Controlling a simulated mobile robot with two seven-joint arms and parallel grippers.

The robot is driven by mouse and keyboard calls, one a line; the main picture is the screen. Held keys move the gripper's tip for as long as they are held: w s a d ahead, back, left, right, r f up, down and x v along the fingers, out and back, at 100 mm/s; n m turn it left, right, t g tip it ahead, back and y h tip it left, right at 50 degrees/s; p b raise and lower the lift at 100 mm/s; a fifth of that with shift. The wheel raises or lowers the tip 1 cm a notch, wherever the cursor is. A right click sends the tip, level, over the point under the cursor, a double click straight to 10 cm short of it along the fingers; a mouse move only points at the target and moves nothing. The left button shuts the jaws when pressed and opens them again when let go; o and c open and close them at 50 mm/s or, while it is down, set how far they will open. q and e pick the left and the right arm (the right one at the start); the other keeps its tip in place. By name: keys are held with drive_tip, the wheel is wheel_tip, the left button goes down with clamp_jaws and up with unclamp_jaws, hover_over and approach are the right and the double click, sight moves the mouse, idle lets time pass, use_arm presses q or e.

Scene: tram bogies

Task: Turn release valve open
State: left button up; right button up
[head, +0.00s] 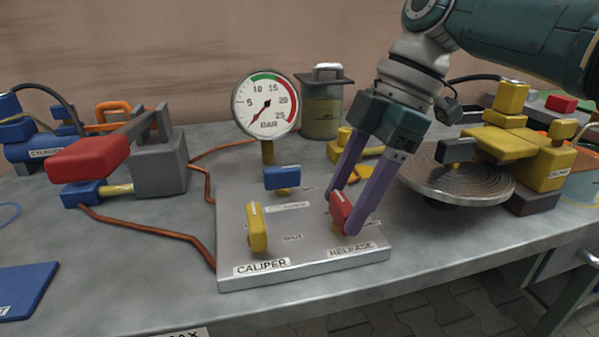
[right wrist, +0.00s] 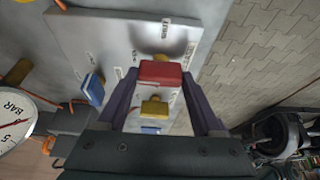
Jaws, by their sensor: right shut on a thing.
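The release valve has a red handle (head: 340,211) above the RELEASE label (head: 351,247) at the right of the grey valve plate (head: 300,258). My right gripper (head: 344,213) reaches down from the upper right, and its two purple fingers are shut on the red handle. In the right wrist view the red handle (right wrist: 161,73) sits between the fingers. A yellow caliper handle (head: 257,228) stands at the plate's left and a blue handle (head: 282,178) at its back. The gauge (head: 266,104) stands behind the plate, its needle pointing to the lower left. My left gripper is not in view.
A red-ended lever on a grey block (head: 160,165) stands at the left. A round metal disc (head: 455,181) with a yellow caliper (head: 540,160) stands close to the right of my gripper. A green canister (head: 322,105) is behind. The bench front is clear.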

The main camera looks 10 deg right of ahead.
drive_tip(key=o, duration=1.4)
drive_tip(key=shift+c, duration=0.2)
drive_tip(key=p+v, duration=0.2)
drive_tip(key=v, duration=0.8)
